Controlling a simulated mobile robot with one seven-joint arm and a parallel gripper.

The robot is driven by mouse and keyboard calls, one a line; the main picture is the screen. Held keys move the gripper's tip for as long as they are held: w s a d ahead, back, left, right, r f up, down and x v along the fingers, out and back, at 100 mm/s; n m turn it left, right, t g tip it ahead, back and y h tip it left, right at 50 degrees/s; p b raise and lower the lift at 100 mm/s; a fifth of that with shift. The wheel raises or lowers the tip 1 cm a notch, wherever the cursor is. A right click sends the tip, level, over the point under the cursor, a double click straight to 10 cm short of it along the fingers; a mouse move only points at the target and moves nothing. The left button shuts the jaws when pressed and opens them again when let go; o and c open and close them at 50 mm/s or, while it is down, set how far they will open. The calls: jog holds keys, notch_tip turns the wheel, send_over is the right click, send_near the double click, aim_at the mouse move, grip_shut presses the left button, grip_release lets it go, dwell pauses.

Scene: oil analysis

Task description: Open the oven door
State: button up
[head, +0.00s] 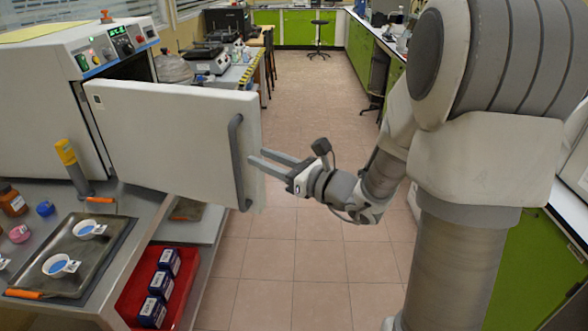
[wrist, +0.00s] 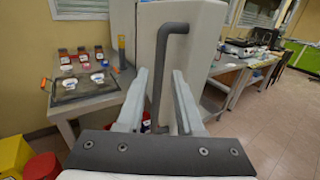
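The oven (head: 35,110) is a white box at the left of the head view, with its control panel on top. Its white door (head: 165,145) stands swung well out from the body, over the table's edge. The door's dark bar handle (head: 236,150) is upright near the free edge; it also shows in the wrist view (wrist: 163,60). My gripper (head: 258,156) is open and empty, its fingertips close to the handle. In the wrist view the handle's lower part lies between the two parted fingers (wrist: 160,73); I cannot tell whether either touches it.
A metal tray (head: 110,240) with small white dishes lies on the table at left, near bottles and a yellow-topped tool (head: 70,165). A red bin (head: 135,290) with dark blue boxes sits below. The tiled floor (head: 290,260) is clear by the door.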

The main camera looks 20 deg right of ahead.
jog(key=v, duration=0.8)
jog(key=shift+w+a, duration=0.1)
jog(key=shift+a, duration=0.05)
